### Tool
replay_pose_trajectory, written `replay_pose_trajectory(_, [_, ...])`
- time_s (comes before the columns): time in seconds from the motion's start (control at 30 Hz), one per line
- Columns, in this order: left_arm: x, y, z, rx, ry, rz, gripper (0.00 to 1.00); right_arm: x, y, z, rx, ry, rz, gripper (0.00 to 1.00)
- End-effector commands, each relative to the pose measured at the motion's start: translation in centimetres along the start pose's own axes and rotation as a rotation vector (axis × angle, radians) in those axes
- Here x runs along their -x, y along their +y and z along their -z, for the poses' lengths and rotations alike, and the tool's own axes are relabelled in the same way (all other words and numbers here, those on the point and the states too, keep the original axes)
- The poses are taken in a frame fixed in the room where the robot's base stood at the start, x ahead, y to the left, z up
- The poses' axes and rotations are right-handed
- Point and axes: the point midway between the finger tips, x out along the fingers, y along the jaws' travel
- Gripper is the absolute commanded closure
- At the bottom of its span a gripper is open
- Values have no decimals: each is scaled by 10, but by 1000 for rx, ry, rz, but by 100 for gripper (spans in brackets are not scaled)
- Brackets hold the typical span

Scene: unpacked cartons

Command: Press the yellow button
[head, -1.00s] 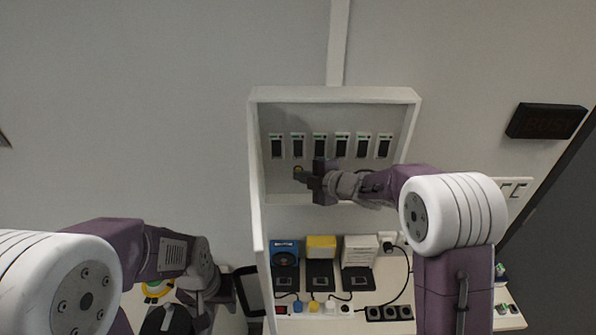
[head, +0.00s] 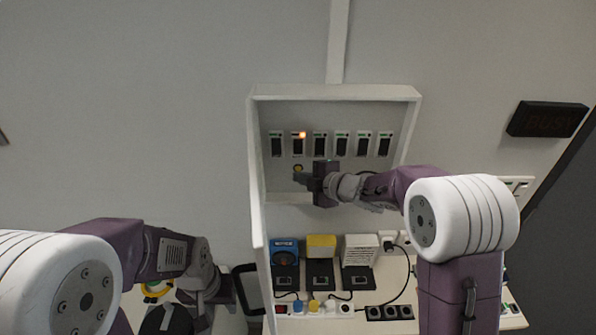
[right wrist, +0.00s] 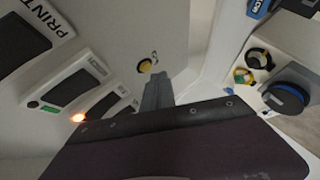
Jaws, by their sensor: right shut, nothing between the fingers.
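The yellow button (head: 298,169) is on the back panel of the white wall box, below the row of dark switches. It also shows in the right wrist view (right wrist: 145,66) as a round yellow disc with a dark rim. My right gripper (head: 300,178) is shut and empty, its tip close to the button at its lower right. In the right wrist view its fingers (right wrist: 156,88) end just below the button; I cannot tell if they touch. My left gripper (head: 222,301) is low at the left, away from the box; its fingers are not clear.
The white box frame (head: 252,180) surrounds the panel. An orange light glows above the second switch (head: 298,147). Below, a white shelf holds a blue box (head: 285,252), a yellow box (head: 321,247), a white box (head: 360,250) and power sockets. A dark display (head: 546,120) hangs at right.

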Motion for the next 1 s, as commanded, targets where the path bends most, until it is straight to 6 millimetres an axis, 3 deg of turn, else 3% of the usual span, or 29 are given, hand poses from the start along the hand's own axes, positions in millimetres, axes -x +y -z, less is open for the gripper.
replay_pose_trajectory(0.2, [-17, 0, -2, 0, 0, 0, 64, 18, -17, 13, 1, 0, -1, 100])
replay_pose_trajectory(0.47, [-25, 0, -3, 0, 0, 0, 64, 37, -28, 27, 1, 0, -1, 100])
replay_pose_trajectory(1.0, [-24, 0, -3, 0, 0, 0, 64, 39, -29, 28, 1, 0, 0, 100])
